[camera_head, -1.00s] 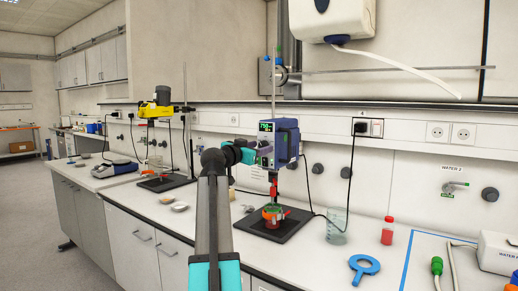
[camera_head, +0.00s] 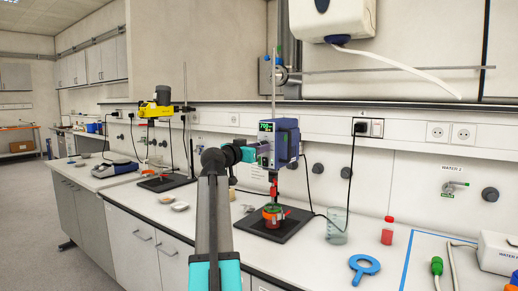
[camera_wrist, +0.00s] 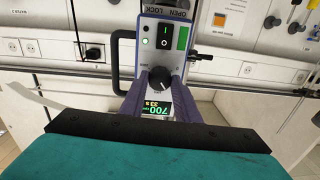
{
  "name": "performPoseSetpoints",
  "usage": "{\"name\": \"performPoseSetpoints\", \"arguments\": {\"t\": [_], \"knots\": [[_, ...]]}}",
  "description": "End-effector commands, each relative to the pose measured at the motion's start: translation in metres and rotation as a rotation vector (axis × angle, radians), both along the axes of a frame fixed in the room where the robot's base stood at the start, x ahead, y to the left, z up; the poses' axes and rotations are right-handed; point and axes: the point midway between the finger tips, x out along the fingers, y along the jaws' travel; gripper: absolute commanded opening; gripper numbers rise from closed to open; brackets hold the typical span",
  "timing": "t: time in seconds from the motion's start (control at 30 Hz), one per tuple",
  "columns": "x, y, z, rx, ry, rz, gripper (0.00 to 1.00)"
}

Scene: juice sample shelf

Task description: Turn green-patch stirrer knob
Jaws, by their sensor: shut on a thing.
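The green-patch stirrer is a blue and grey overhead unit (camera_head: 288,142) on a stand at the middle of the bench. Its front panel in the wrist view carries a green patch (camera_wrist: 182,38), a rocker switch and a lit display (camera_wrist: 156,108) that seems to read 700, upside down. The black stirrer knob (camera_wrist: 159,78) with a white pointer mark sits between the two fingers of my gripper (camera_wrist: 158,84). My gripper is shut on the knob, a finger at each side. In the head view my arm hides part of the panel and the knob.
A yellow stirrer (camera_head: 155,109) stands further left.

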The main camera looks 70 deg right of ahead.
Motion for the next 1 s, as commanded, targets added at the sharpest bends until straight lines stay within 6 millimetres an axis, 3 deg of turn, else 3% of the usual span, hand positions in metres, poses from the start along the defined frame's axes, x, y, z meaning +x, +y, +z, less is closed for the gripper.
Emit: {"name": "performPoseSetpoints", "arguments": {"t": [1.0], "knots": [[-0.0008, 0.0002, 0.0039, 0.228, 0.86, -0.001, 0.06]]}}
